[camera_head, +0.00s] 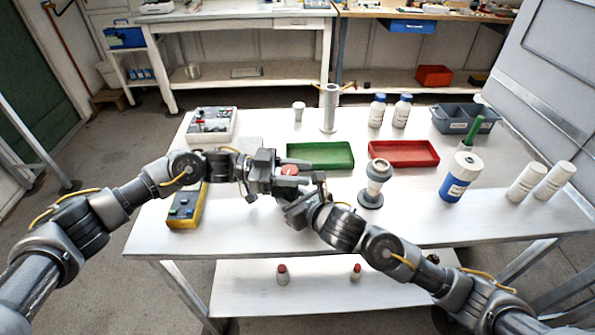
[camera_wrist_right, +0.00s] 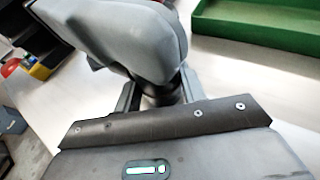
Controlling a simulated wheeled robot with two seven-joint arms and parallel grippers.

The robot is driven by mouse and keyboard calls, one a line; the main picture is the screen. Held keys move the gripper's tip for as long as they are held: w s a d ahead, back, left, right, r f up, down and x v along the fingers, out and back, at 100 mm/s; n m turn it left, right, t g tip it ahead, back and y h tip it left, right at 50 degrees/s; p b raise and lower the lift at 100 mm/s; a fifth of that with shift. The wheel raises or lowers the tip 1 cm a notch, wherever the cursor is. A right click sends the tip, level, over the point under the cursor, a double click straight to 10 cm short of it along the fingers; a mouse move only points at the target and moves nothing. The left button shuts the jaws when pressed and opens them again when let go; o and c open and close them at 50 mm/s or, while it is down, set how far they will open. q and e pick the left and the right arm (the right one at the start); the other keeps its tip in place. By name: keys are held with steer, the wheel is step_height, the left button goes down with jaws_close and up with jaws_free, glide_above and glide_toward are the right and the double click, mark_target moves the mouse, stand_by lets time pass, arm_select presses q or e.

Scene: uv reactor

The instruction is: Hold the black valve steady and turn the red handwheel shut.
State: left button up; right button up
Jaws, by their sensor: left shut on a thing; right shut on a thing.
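The red handwheel (camera_head: 289,169) shows as a small red patch at the middle of the table in the head view, mostly covered by my grippers. My left gripper (camera_head: 277,174) comes in from the left and is shut at the handwheel. My right gripper (camera_head: 299,193) is just below and to the right, shut on the black valve. In the right wrist view, a dark round stub of the valve (camera_wrist_right: 161,96) sits between the right fingers, under a large grey body that covers the rest. The exact grip of the left fingers is hidden.
A green tray (camera_head: 320,155) lies just behind the grippers, with a red tray (camera_head: 404,153) to its right. A grey stand (camera_head: 371,184) is close to my right arm. A yellow meter (camera_head: 187,205) lies below my left arm. The front table strip is clear.

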mark_target(295, 173)
arm_select(q)
steer(key=m+g+y, duration=0.1)
steer(key=g, duration=0.1)
steer(key=m+g+y, duration=0.1)
steer(key=m+g, duration=0.2)
steer(key=g, duration=0.2)
steer(key=shift+s+f+m+y, duration=0.1)
steer(key=shift+s+m+y, duration=0.25)
steer(key=shift+m+y, duration=0.05)
steer(key=shift+s+a+m+g+y, duration=0.1)
steer(key=shift+m+g+y, duration=0.6)
steer(key=shift+g, duration=0.2)
steer(key=shift+s+a+m+g+y, duration=0.1)
steer(key=shift+m+g+y, duration=0.6)
steer(key=shift+g, duration=0.2)
steer(key=o, duration=1)
steer(key=shift+a, duration=0.1)
step_height(295, 173, up, 10)
steer(key=shift+r, duration=0.1)
